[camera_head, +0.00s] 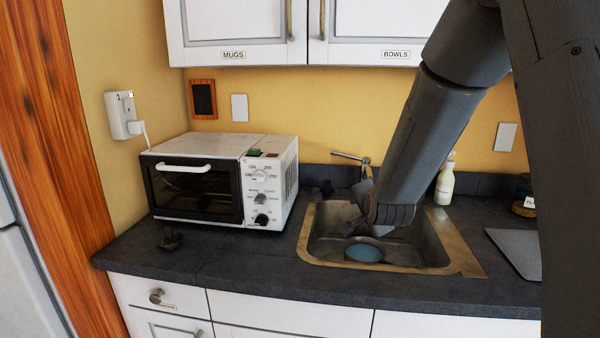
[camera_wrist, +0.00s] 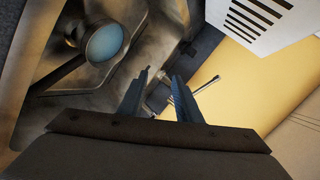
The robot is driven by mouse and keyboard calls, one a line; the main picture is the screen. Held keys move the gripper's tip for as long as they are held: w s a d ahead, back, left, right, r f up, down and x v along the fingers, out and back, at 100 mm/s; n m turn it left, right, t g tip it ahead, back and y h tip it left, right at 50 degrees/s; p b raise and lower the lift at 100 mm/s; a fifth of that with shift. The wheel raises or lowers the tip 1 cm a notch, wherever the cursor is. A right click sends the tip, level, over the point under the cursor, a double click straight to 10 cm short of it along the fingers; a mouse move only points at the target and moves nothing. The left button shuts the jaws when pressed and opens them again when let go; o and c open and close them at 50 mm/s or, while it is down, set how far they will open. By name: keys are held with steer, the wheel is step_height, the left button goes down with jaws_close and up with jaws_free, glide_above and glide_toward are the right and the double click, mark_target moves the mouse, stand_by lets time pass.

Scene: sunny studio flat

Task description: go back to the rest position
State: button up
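My gripper (camera_head: 366,198) hangs over the sink at the lower end of my arm, mostly hidden behind the forearm in the head view. In the wrist view my gripper (camera_wrist: 161,76) has its two fingers apart, with nothing held between them. The metal sink (camera_head: 437,226) is below it. A blue round thing (camera_head: 363,252) lies in the sink, apart from the fingers; it also shows at the upper left of the wrist view (camera_wrist: 105,42).
A white toaster oven (camera_head: 272,190) stands left of the sink. The tap (camera_head: 350,156) is behind the gripper. A soap bottle (camera_head: 445,182) and a grey board (camera_head: 518,248) are to the right. Wall cabinets (camera_head: 235,25) hang above.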

steer(key=s+f+n+g, duration=0.1)
steer(key=s+n, duration=0.1)
steer(key=s, duration=0.3)
steer(key=s+d+f+n+g, duration=0.1)
steer(key=s+n+g, duration=0.1)
steer(key=s, duration=0.3)
steer(key=s+f+n+g, duration=0.2)
steer(key=s+n, duration=0.1)
steer(key=s, duration=0.1)
steer(key=shift+s+d, duration=0.15)
steer(key=shift+s, duration=0.25)
steer(key=s+f+n+g, duration=0.2)
steer(key=s+n+g, duration=0.1)
steer(key=s, duration=0.6)
steer(key=s+d+f+n+g, duration=0.1)
steer(key=s+n+g, duration=0.2)
steer(key=s, duration=0.6)
steer(key=shift+d+f, duration=0.2)
steer(key=shift+f, duration=0.15)
